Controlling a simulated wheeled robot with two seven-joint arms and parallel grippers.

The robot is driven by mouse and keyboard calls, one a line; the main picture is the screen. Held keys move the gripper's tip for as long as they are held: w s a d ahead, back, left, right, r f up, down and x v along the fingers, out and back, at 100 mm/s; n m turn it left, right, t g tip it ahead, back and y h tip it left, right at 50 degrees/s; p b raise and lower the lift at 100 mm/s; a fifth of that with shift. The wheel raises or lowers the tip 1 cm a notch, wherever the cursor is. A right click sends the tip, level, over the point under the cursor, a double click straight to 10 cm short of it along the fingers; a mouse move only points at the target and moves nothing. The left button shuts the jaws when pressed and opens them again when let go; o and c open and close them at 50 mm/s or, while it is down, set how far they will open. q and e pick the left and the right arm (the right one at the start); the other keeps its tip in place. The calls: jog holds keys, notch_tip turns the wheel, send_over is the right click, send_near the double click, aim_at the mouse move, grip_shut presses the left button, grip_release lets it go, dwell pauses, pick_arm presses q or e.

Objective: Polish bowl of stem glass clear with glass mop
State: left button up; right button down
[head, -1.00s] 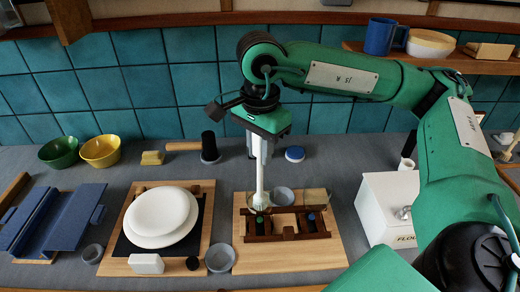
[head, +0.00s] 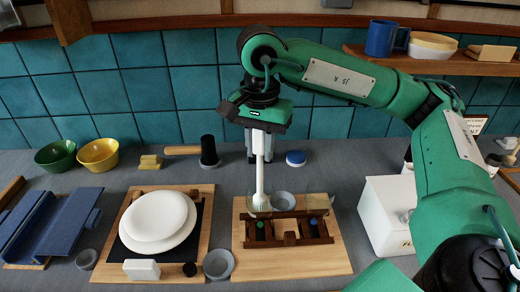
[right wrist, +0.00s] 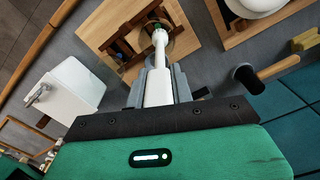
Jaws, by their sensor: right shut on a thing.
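My right gripper (head: 259,153) is shut on the white handle of the glass mop (head: 259,180) and points it down, nearly upright. In the right wrist view the mop (right wrist: 158,82) runs out from between the fingers (right wrist: 158,98). The stem glass (head: 250,214) is clear and hard to make out. It seems to lie along the dark wooden cradle (head: 288,240) on a light board, with its bowl at the left end. The mop's pale ribbed head is at that left end; whether it is inside the bowl or touches it, I cannot tell. My left gripper is out of view.
Left of the cradle is a board with white plates (head: 158,218). A small grey bowl (head: 218,264) stands between the boards; another (head: 283,201) is behind the cradle. A white flour box (head: 385,212) stands to the right. A black-ended tool (head: 209,151) and a blue-topped lid (head: 296,158) lie behind.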

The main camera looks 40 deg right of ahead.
jog(key=shift+b, duration=0.6)
dwell(1.0)
dwell(0.3)
jog(key=shift+w+a+f+m, duration=0.1)
jog(key=shift+a+m, duration=0.05)
jog(key=shift+m, duration=0.95)
jog(key=shift+a+m+b, duration=0.15)
jog(key=shift+m+b, duration=0.2)
jog(key=shift+m, duration=0.65)
